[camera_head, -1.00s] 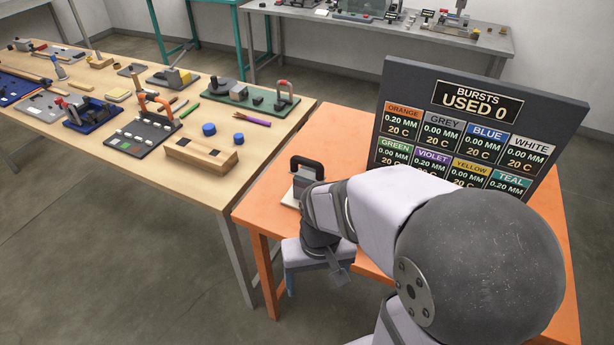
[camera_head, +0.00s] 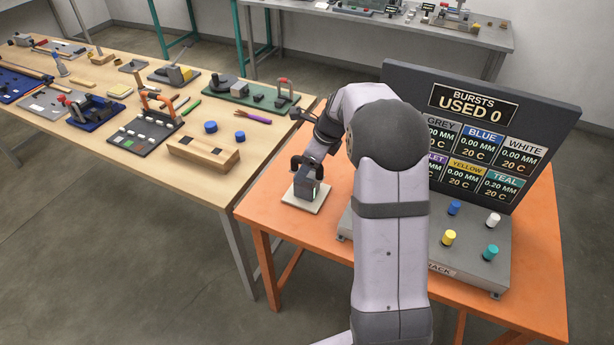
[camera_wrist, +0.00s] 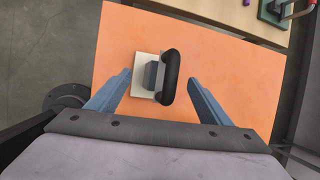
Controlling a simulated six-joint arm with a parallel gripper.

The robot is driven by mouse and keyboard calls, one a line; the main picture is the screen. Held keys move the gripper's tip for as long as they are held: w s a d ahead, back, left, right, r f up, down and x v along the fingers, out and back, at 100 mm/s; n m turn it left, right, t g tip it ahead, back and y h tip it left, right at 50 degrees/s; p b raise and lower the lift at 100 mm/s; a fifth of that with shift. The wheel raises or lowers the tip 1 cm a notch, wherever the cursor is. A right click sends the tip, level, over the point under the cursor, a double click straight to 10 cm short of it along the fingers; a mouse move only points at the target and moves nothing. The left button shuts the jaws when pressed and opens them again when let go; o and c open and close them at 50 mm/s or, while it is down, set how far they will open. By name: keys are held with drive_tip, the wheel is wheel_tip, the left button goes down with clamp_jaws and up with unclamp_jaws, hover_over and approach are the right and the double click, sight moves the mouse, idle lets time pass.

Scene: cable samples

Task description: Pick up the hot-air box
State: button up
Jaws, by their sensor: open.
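The hot-air box (camera_head: 306,183) is a small grey block with a black arched handle, standing on a pale square plate (camera_head: 305,201) at the left part of the orange table. In the wrist view the box (camera_wrist: 151,76) sits on its plate with the black handle (camera_wrist: 170,77) at its right side. My gripper (camera_wrist: 159,88) is open, its two blue-grey fingers on either side of the box and handle in that view. Nothing is between the fingers that I can see held. In the head view my arm hides the fingertips, and the height gap is hard to tell.
On the orange table (camera_head: 270,206) a grey rack (camera_head: 470,250) with coloured knobs stands right of my arm. A dark display board (camera_head: 540,110) rises behind it. A wooden bench (camera_head: 110,150) with several tools is at left. The table's front left is clear.

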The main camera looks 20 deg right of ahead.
drive_tip(key=shift+w+d+f, duration=0.2)
drive_tip(key=shift+d, duration=0.1)
drive_tip(key=shift+w+a+p+x, duration=0.15)
drive_tip(key=shift+p+x, duration=0.6)
drive_tip(key=shift+x, duration=0.6)
drive_tip(key=shift+w+a+p+x, duration=0.1)
drive_tip(key=shift+p+x, duration=0.6)
drive_tip(key=shift+x, duration=1.45)
drive_tip(key=shift+r, duration=0.1)
drive_tip(key=shift+c, duration=0.3)
drive_tip(key=shift+w+d, duration=0.1)
drive_tip(key=c, duration=1.3)
drive_tip(key=shift+r, duration=0.1)
wheel_tip(320, 180, up, 10)
drive_tip(key=shift+b, duration=1.05)
